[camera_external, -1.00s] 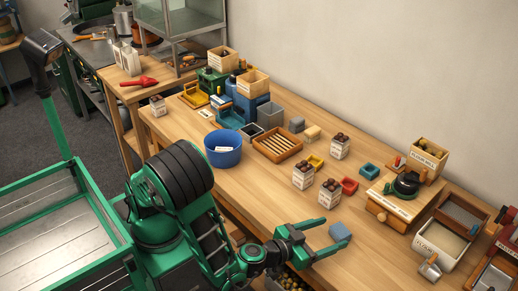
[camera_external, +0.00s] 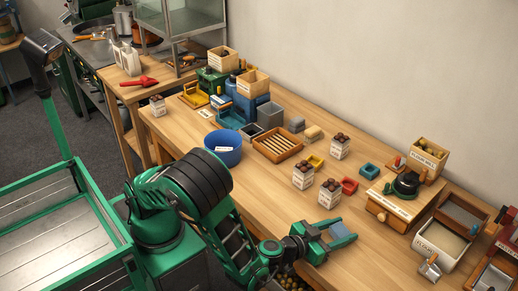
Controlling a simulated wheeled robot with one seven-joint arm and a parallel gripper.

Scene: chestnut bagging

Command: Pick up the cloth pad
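The cloth pad, a small blue-grey block (camera_external: 341,231), lies on the wooden table near its front edge. My gripper (camera_external: 341,230) is low over the table with its two green fingers spread, one on each side of the pad. The pad sits between the fingertips. The fingers look as wide apart as before, and I cannot tell whether either one touches the pad. The fingers hide part of the pad's sides.
A wooden stand (camera_external: 396,206) is to the right. The wooden table (camera_external: 270,202) is clear left of my gripper.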

